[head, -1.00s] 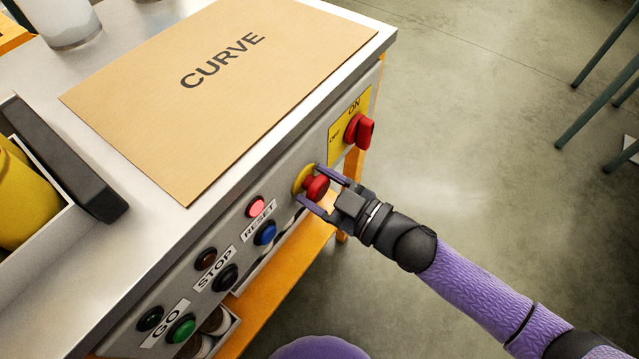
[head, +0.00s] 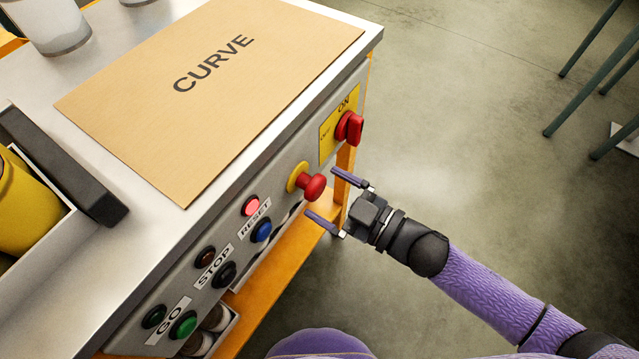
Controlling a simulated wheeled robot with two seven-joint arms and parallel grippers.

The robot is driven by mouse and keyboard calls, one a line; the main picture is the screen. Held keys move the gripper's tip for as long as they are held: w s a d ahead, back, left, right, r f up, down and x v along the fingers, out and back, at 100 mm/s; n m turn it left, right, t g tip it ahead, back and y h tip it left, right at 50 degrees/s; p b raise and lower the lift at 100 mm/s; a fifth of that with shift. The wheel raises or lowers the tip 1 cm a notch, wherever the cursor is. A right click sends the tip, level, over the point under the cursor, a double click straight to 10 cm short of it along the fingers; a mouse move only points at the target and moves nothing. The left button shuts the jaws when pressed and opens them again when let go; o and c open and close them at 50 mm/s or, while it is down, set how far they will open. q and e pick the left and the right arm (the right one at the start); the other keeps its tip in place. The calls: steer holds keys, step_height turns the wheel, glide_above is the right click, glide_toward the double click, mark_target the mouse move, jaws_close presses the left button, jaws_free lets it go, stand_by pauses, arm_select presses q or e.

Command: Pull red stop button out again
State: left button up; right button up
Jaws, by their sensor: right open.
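The red stop button (head: 314,187) is a mushroom head on a yellow round collar (head: 296,177) on the front panel. Its head stands out from the collar, with a red neck showing between them. My right gripper (head: 327,197) is open, with its two purple fingers spread and pointing at the panel. My left gripper is not in view.
A red rotary switch (head: 350,127) sits on a yellow plate up and right of the button. A lit red lamp (head: 250,206) and a blue button (head: 261,231) lie to the left. A CURVE sheet (head: 212,85) lies on the bench top.

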steer(key=p+v, duration=0.1)
steer(key=v, duration=0.6)
steer(key=shift+s+d, duration=0.2)
steer(key=shift+d, duration=0.05)
